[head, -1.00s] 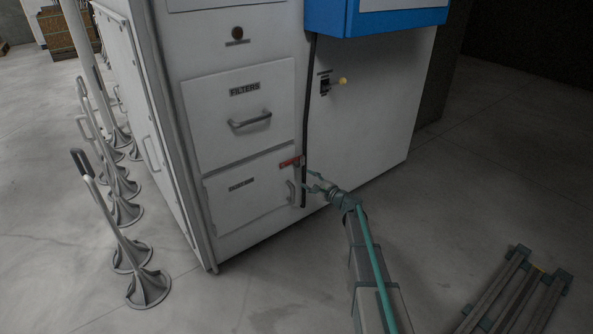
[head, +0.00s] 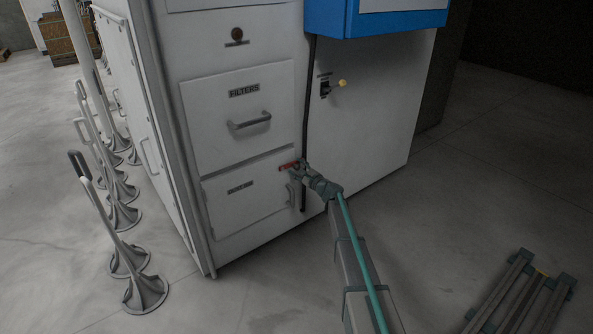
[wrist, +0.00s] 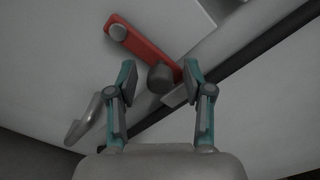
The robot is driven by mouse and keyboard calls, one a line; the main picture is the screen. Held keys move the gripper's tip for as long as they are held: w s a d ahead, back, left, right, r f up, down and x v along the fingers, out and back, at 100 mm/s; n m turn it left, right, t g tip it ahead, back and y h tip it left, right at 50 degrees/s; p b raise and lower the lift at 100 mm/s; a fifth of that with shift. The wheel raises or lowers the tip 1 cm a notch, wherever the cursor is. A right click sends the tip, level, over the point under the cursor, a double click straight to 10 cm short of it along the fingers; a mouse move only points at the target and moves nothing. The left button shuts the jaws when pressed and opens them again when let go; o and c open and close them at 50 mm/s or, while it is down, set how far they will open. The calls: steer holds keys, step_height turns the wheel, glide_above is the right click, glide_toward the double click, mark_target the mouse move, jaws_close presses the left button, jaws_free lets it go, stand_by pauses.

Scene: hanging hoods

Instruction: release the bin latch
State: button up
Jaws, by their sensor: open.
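The bin latch is a red bar (wrist: 142,45) with a grey pivot at its upper left end in the wrist view. A dark grey knob (wrist: 160,78) sits near its lower right end. In the head view the red latch (head: 288,166) is at the upper right corner of the lower bin door (head: 243,208). My gripper (wrist: 159,82) is open, with one teal-and-grey finger on each side of the knob. I cannot tell whether either finger touches it. In the head view my gripper (head: 300,168) is at the latch and hides its right end.
A curved grey handle (wrist: 84,122) is left of my gripper in the wrist view. A FILTERS door (head: 240,115) with a handle is above the bin door. A black strip (head: 309,95) runs down the cabinet beside the latch. Floor stands (head: 130,260) are at left.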

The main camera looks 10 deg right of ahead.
steer(key=shift+w+a, duration=0.2)
steer(key=shift+w, duration=0.2)
jaws_close()
